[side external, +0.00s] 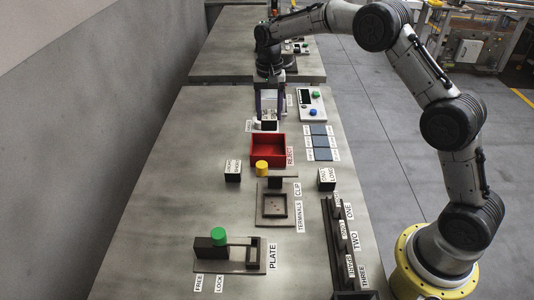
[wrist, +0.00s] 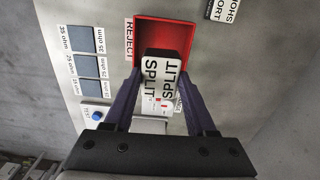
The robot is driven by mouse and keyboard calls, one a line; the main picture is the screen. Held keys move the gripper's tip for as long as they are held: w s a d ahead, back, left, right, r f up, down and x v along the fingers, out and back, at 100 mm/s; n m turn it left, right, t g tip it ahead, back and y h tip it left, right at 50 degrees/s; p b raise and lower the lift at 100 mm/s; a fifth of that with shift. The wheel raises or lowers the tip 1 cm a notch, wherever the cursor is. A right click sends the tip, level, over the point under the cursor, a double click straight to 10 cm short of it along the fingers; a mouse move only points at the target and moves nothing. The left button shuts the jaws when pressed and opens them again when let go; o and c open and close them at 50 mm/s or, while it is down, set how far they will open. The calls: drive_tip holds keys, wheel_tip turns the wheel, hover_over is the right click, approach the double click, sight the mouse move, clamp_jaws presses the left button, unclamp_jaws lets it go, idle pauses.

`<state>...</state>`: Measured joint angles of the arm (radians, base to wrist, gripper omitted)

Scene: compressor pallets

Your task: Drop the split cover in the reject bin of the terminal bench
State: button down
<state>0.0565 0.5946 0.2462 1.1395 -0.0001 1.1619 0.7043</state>
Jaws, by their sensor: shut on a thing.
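The split cover (wrist: 160,72) is a small block with white faces marked SPLIT. My gripper (wrist: 163,84) is shut on it, with one purple finger on each side. In the wrist view the cover overlaps the near part of the reject bin (wrist: 192,38). The visible part of the bin's inside looks empty. The exact height of the cover above the bench is hard to tell.
Blue resistor pads (side external: 321,141) and a panel with green and blue buttons (side external: 312,104) lie right of the bin. A yellow knob (side external: 262,168) stands close in front of it, by the terminals fixture (side external: 262,217).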

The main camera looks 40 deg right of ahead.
drive_tip(key=shift+s+d+f, duration=0.1)
drive_tip(key=shift+d+f, duration=0.25)
drive_tip(key=shift+f, duration=0.2)
drive_tip(key=shift+s+d+f, duration=0.1)
drive_tip(key=shift+d+f, duration=0.2)
drive_tip(key=shift+f, duration=2.9)
drive_tip(key=shift+c, duration=0.7)
unclamp_jaws()
drive_tip(key=shift+r, duration=0.1)
wheel_tip(320, 180, up, 14)
drive_tip(key=shift+f, duration=0.15)
